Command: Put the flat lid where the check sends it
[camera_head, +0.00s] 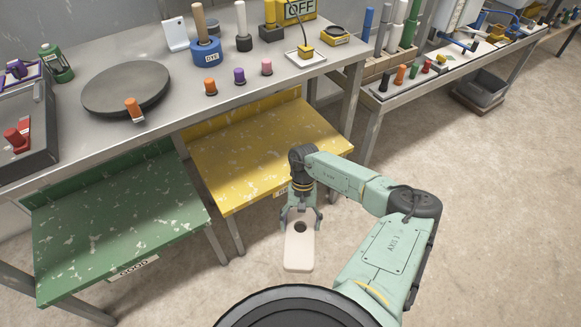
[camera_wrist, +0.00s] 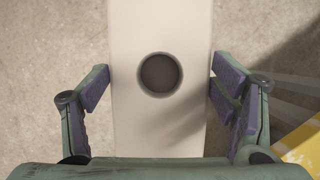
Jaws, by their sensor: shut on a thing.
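My gripper (camera_head: 301,214) is shut on the flat lid (camera_head: 299,254), a pale, flat slab with rounded corners and a dark round spot or hole. The lid hangs in the air over the floor, in front of the yellow shelf. In the wrist view the lid (camera_wrist: 160,125) runs between the purple-padded fingers (camera_wrist: 160,85). A green shelf (camera_head: 120,225) labelled GOOD is at the lower left. A yellow shelf (camera_head: 265,150) is right of it; its label is mostly hidden by my arm. A sign reading OFF (camera_head: 300,9) stands at the back of the bench.
The grey bench (camera_head: 190,110) above the shelves holds a dark round turntable (camera_head: 126,88) with an orange-knobbed piece (camera_head: 134,107), several coloured pegs and a blue DYE pot (camera_head: 206,52). Both shelves look empty. A second bench (camera_head: 450,70) is at right. The floor at right is open.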

